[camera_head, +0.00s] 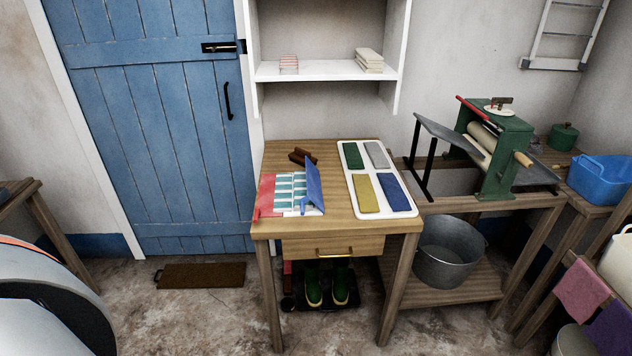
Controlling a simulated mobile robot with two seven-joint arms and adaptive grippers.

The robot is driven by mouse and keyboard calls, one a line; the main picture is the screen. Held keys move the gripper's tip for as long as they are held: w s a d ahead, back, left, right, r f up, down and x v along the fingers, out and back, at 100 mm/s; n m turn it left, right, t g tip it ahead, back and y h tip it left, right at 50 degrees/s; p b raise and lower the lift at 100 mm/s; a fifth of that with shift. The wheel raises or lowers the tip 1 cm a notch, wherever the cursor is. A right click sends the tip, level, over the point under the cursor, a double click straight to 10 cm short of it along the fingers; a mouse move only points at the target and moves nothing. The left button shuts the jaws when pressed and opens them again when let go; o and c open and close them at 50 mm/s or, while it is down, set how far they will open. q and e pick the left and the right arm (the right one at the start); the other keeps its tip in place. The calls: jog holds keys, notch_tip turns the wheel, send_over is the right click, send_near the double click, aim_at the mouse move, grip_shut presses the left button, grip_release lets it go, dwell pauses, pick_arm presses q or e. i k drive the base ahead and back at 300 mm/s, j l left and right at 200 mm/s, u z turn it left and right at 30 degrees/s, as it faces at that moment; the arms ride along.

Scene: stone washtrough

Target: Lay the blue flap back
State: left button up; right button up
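On the small wooden table (330,228) a flat pad or case with rows of pale teal cells (290,188) lies at the left. The blue flap (313,186) stands up steeply along its right side, with its lower part reaching toward the front edge. A red flap (267,195) lies spread out on the left side. Small details of the cells are hard to tell. Neither of my grippers is in view, and nothing touches the blue flap from outside.
A white tray (345,183) with green, grey, yellow and blue slabs lies right of the case. Dark brown blocks (302,157) lie behind it. A green mangle (498,150) stands further right, with a metal tub (450,252) below. A white shelf (325,72) hangs above the table.

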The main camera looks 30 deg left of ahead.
aim_at(314, 192)
jog(key=k+j, duration=0.1)
jog(key=j, duration=0.45)
jog(key=k+j, duration=0.15)
jog(key=j, duration=0.35)
jog(key=k+j, duration=0.1)
jog(key=j, duration=0.45)
jog(key=k+j, duration=0.1)
jog(key=j, duration=0.4)
